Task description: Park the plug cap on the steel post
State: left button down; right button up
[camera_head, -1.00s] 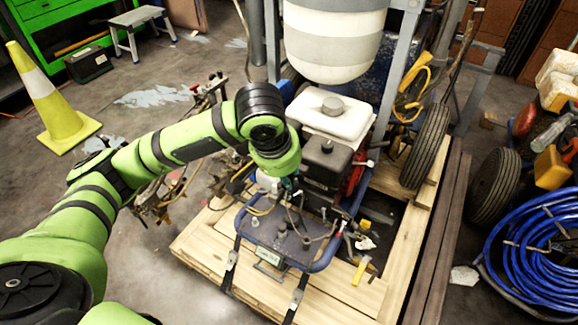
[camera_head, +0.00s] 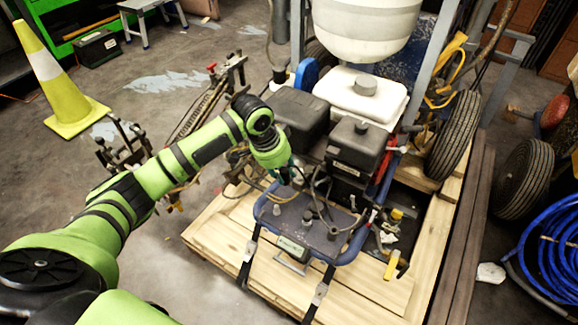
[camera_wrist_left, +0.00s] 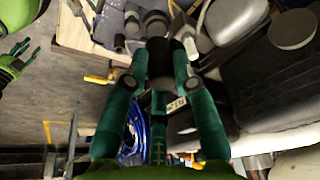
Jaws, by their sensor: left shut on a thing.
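My left gripper (camera_head: 288,176) is over the back left part of the blue machine deck, beside the engine. In the left wrist view its teal fingers (camera_wrist_left: 163,66) are closed around a dark, rounded piece, which I take to be the plug cap (camera_wrist_left: 159,76). The fingers hide part of it, and in the head view it is too small to make out. Several short dark knobs or posts stand on the deck (camera_head: 278,228); I cannot tell which is the steel post. Part of another green arm with teal fingers, likely my right gripper (camera_wrist_left: 14,56), shows at the left edge of the wrist view.
The black engine box (camera_head: 357,145) and white tank (camera_head: 362,93) stand behind the deck. Cables loop over the deck near my gripper. The machine sits on a wooden pallet (camera_head: 365,290) with straps. A yellow cone (camera_head: 62,100) stands on the floor at the left.

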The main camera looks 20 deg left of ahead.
pick_arm(q)
jog(key=shift+m, duration=0.9)
jog(key=a+f+b, duration=0.1)
jog(key=f, duration=0.2)
jog(key=a+f+b, duration=0.1)
jog(key=f, duration=0.2)
jog(key=a+f+b, duration=0.1)
jog(key=f, duration=0.2)
jog(key=shift+w+a+f, duration=0.15)
jog(key=shift+w+f, duration=0.2)
jog(key=shift+f+b, duration=0.8)
jog(key=shift+b, duration=0.35)
jog(key=shift+f, duration=0.1)
jog(key=shift+f+b, duration=0.55)
jog(key=shift+b, duration=0.25)
jog(key=shift+f+b, duration=0.4)
jog(key=shift+b, duration=0.1)
pick_arm(e)
jog(key=w+a+r, duration=0.1)
jog(key=w+r, duration=0.3)
jog(key=r, duration=0.7)
jog(key=shift+w+r, duration=0.1)
jog(key=shift+r, duration=0.15)
